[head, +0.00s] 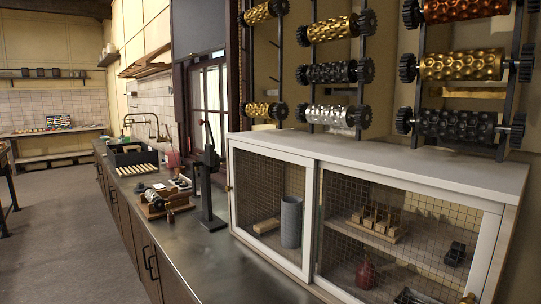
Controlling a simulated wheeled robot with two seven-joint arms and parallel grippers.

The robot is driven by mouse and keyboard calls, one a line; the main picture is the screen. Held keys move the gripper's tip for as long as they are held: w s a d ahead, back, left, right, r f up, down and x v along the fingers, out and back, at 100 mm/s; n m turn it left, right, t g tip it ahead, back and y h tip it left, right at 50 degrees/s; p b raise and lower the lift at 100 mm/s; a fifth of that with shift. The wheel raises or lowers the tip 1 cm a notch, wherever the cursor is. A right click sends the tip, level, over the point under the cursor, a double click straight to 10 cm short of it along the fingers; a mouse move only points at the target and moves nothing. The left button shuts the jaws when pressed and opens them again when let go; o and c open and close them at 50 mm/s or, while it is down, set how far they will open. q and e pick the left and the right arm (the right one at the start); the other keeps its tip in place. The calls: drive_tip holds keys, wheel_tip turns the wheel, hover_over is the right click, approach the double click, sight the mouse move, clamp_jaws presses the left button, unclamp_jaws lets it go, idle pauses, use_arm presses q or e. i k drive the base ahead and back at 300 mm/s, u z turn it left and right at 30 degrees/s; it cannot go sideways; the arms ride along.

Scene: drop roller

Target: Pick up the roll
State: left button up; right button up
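Several patterned rolls with dark gear-like ends hang on upright racks above the white cabinet. On the left rack are a gold roll (266,12) and a lower, smaller-looking gold roll (258,109). The middle rack holds a gold roll (330,29), a dark grey roll (331,73) and a silver roll (331,116). The right rack holds a copper roll (464,9), a gold roll (462,66) and a dark roll (457,124). The frame does not show which one is meant. Neither of my grippers can be made out.
The white cabinet (400,157) has mesh doors, with a grey cylinder (291,222) and a red bottle (366,274) inside. A long metal counter (200,255) bears a dark upright press (209,170) and small tools. Open floor (65,220) lies at left.

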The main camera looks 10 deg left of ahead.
sight(150, 195)
drive_tip(key=u, duration=0.55)
drive_tip(key=k, duration=0.75)
drive_tip(key=u, duration=0.75)
drive_tip(key=k, duration=0.35)
drive_tip(key=u, duration=0.95)
drive_tip(key=i, duration=1.9)
drive_tip(key=z, duration=0.2)
drive_tip(key=i, duration=2)
drive_tip(key=z, duration=1.35)
drive_tip(key=i, duration=1.3)
drive_tip(key=z, duration=1.2)
